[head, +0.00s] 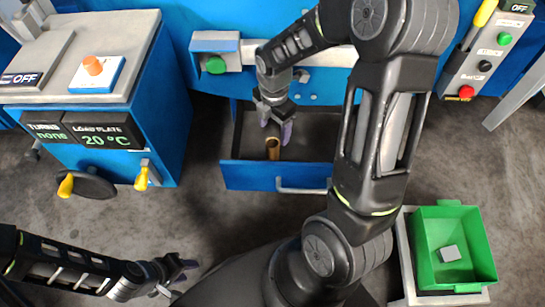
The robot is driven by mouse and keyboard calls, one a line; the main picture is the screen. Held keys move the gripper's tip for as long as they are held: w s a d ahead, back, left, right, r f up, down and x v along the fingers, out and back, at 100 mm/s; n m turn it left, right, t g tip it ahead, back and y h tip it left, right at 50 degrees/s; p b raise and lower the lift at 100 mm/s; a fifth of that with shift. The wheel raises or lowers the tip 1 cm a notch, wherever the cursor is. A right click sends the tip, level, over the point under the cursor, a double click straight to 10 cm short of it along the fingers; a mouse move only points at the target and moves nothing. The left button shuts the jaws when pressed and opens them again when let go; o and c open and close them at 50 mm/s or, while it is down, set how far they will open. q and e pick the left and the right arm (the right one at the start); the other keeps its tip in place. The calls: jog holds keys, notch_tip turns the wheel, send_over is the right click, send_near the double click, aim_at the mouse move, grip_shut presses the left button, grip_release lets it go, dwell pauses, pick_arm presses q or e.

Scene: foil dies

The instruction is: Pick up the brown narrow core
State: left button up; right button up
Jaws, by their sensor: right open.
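The brown narrow core (273,149) is a short tan-brown tube. It stands upright in the open blue drawer (250,177), near the drawer's front left. My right gripper (275,130) reaches down into the drawer from above, with its fingers open just behind and around the top of the core. Whether the fingers touch the core I cannot tell. My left gripper (178,276) is low at the lower left, over the floor and far from the core. Its finger gap is not clear.
A green bin (428,240) holding a grey block (450,253) is lower right. A button panel (486,52) is upper right.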

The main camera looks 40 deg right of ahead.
aim_at(274, 139)
pick_arm(q)
notch_tip(274, 139, down, 3)
jog(key=shift+r+b, duration=0.1)
jog(key=shift+b, duration=0.75)
pick_arm(e)
notch_tip(274, 139, down, 3)
jog(key=shift+r, duration=0.1)
pick_arm(q)
jog(key=shift+f+b, duration=0.3)
pick_arm(e)
jog(key=shift+f, duration=1.3)
jog(key=shift+f, duration=0.1)
notch_tip(274, 139, down, 5)
jog(key=shift+w+a+f+b, duration=0.1)
jog(key=shift+w+b, duration=0.05)
jog(key=shift+b, duration=0.65)
pick_arm(q)
jog(key=shift+f, duration=0.8)
pick_arm(e)
jog(key=shift+c, duration=0.4)
jog(key=c, duration=1.3)
